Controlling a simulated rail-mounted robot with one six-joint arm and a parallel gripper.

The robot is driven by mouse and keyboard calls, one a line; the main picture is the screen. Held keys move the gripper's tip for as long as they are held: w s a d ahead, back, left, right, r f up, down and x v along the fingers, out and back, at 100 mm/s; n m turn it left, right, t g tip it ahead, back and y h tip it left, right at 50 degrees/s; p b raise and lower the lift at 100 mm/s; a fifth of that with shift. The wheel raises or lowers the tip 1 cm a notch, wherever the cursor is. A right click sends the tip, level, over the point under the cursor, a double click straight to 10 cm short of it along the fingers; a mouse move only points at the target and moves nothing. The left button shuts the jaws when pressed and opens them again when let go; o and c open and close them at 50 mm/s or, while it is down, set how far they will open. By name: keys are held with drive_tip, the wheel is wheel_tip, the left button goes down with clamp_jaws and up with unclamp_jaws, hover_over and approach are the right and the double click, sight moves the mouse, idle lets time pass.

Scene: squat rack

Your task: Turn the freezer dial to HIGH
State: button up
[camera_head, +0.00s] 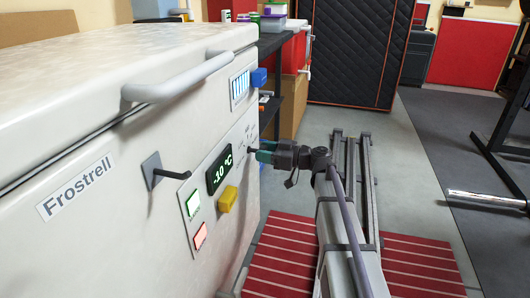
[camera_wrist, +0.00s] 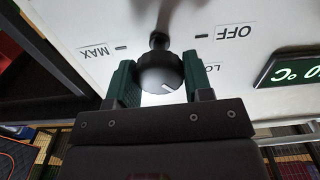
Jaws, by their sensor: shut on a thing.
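The white chest freezer (camera_head: 110,150) fills the left of the head view, with a control panel on its front. The freezer dial (camera_wrist: 160,72) is a round black knob with a short white mark on its lower right. My gripper (camera_wrist: 160,78) has a green finger on each side of the dial and is shut on it. In the head view my gripper (camera_head: 259,152) reaches the panel's right end. Upside-down labels OFF (camera_wrist: 234,37), MAX (camera_wrist: 94,51) and a partly covered "LO" label (camera_wrist: 211,68) surround the dial. A HIGH label is not visible.
The green display (camera_head: 219,170) reads -10 °C. A yellow block (camera_head: 228,199), a green-lit switch (camera_head: 193,204) and a red-lit switch (camera_head: 200,236) are on the panel. A black peg (camera_head: 170,172) and the lid handle (camera_head: 180,80) stick out.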

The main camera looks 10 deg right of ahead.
drive_tip(key=m, duration=0.7)
drive_tip(key=shift+w+m, duration=0.1)
drive_tip(key=shift+m, duration=0.3)
drive_tip(key=m, duration=0.4)
drive_tip(key=shift+f, duration=0.1)
drive_tip(key=shift+m, duration=2.1)
drive_tip(key=o, duration=0.9)
drive_tip(key=shift+d, duration=0.1)
